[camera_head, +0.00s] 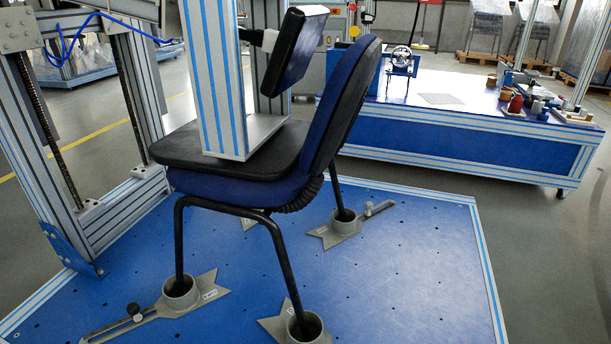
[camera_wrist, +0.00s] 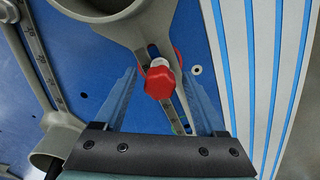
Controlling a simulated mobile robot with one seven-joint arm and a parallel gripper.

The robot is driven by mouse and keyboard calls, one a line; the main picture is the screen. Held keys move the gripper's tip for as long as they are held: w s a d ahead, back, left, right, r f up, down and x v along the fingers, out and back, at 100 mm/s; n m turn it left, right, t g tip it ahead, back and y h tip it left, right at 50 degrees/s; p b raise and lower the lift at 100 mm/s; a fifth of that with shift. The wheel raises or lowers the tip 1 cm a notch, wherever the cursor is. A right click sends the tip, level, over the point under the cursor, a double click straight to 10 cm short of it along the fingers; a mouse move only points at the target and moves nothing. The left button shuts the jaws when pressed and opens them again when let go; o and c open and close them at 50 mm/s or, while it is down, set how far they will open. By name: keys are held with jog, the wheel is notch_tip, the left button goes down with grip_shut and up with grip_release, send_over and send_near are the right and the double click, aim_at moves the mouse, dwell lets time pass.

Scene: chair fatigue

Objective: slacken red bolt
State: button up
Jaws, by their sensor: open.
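A red bolt (camera_wrist: 160,83) with a lobed knob head is near the centre of the wrist view. It sits at the slot of a grey metal foot holder (camera_wrist: 112,26), with a white collar just beyond the knob. My gripper (camera_wrist: 162,72) is open, with one finger on each side of the red knob and visible gaps between. I cannot tell how deep the fingers reach along the bolt. More red shows behind the collar, partly hidden. The red bolt and my gripper do not show in the head view.
A blue chair (camera_head: 240,185) stands in grey foot holders (camera_head: 180,292) on a blue test platform (camera_head: 400,265). A metal column (camera_head: 220,80) presses on its seat. A second grey holder with a graduated arm (camera_wrist: 35,50) is at left in the wrist view. A workbench (camera_head: 470,140) stands behind.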

jog(key=shift+m, duration=1.2)
jog(key=m, duration=0.4)
jog(key=shift+m+p, duration=0.3)
jog(key=m, duration=0.3)
jog(key=shift+m, duration=0.3)
